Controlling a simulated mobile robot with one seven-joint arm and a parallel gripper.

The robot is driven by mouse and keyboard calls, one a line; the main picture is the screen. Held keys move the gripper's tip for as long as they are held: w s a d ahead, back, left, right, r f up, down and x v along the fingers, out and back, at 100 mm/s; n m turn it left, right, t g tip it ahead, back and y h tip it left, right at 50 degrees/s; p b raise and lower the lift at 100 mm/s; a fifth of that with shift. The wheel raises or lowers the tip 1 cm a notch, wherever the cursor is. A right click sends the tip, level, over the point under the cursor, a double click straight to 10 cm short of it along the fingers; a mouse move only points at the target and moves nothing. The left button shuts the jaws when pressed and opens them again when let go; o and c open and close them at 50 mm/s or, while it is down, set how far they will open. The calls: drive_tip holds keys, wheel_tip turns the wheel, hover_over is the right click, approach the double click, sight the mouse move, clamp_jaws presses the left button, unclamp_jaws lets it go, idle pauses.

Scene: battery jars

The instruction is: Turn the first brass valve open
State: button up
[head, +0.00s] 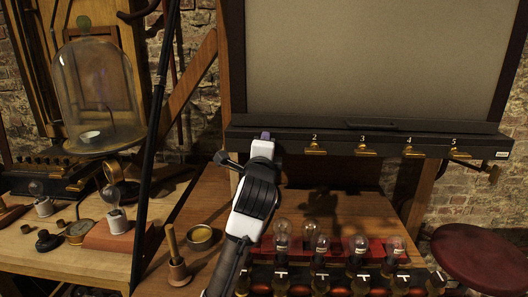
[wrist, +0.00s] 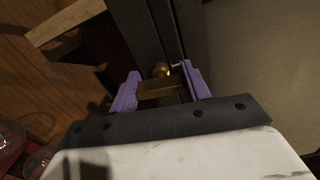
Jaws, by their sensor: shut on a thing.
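My gripper (head: 265,136) is raised to the left end of the dark rail (head: 375,131) under the big grey panel, left of the valve numbered 2. In the wrist view the purple fingers of my gripper (wrist: 160,73) are shut on the first brass valve (wrist: 160,89), with its brass body between them and a round brass knob just beyond. In the head view my gripper hides this valve. Brass valves 2 (head: 315,149), 3 (head: 363,150), 4 (head: 412,151) and 5 (head: 457,152) sit along the rail to the right.
Several glass bulbs (head: 282,231) stand on the bench below the rail. A glass bell jar (head: 98,95) stands at left. A wooden-handled tool (head: 173,252) and a small brass dish (head: 203,238) are left of my arm. A red stool (head: 480,255) is at right.

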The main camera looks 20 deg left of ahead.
drive_tip(key=shift+n, duration=0.6)
drive_tip(key=shift+c, duration=0.2)
drive_tip(key=shift+o, duration=0.2)
drive_tip(key=o, duration=1)
drive_tip(key=shift+c, duration=0.2)
drive_tip(key=shift+s, duration=0.1)
drive_tip(key=b+v, duration=0.3)
drive_tip(key=v, duration=1)
drive_tip(key=shift+s, duration=0.3)
drive_tip(key=shift+r, duration=0.1)
